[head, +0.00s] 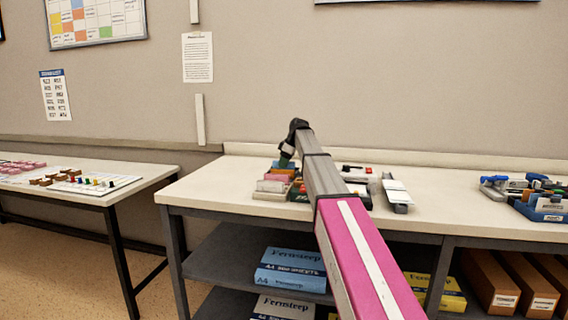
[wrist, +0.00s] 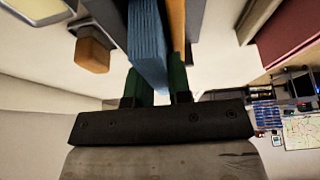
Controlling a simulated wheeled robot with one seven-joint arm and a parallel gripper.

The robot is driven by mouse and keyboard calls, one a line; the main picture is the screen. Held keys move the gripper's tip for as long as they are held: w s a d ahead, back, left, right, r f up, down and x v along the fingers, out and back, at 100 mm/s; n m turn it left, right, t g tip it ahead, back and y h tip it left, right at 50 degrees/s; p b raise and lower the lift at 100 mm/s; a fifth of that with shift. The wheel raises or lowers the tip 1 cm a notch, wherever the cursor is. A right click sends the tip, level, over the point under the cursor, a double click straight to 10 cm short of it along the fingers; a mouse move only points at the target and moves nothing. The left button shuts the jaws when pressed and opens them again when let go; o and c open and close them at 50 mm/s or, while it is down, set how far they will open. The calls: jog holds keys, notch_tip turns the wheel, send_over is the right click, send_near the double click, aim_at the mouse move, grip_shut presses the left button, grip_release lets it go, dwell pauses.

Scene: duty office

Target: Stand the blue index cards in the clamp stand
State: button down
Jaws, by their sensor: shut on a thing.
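My gripper (wrist: 160,82) has green fingers, one on each side of a pale blue stack (wrist: 148,40), which I take to be the blue index cards. It is shut on them. An orange-brown piece (wrist: 177,22) is right beside the stack, with grey upright faces on both sides. In the head view my gripper (head: 286,160) points down over a cluster of small things at the left of the bench. The blue cards are hard to make out there. I cannot tell for sure which thing is the clamp stand.
The cluster holds pale and pink blocks (head: 271,187). A long grey holder with white pieces (head: 397,192) lies right of my arm. A blue tray (head: 545,212) of office things stands at the far right. The bench (head: 450,200) is clear between them.

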jog(key=shift+s+f, duration=0.3)
jog(key=shift+f, duration=0.35)
jog(key=c, duration=1)
grip_release()
jog(key=shift+o, duration=0.2)
jog(key=shift+w+d+r, duration=0.1)
jog(key=shift+w+r, duration=0.05)
jog(key=shift+r, duration=0.1)
jog(key=shift+w+r, duration=0.2)
jog(key=shift+r, duration=0.4)
jog(key=shift+w+r, duration=0.15)
jog(key=shift+r, duration=0.45)
jog(key=shift+s+r, duration=0.2)
jog(key=shift+r, duration=3.1)
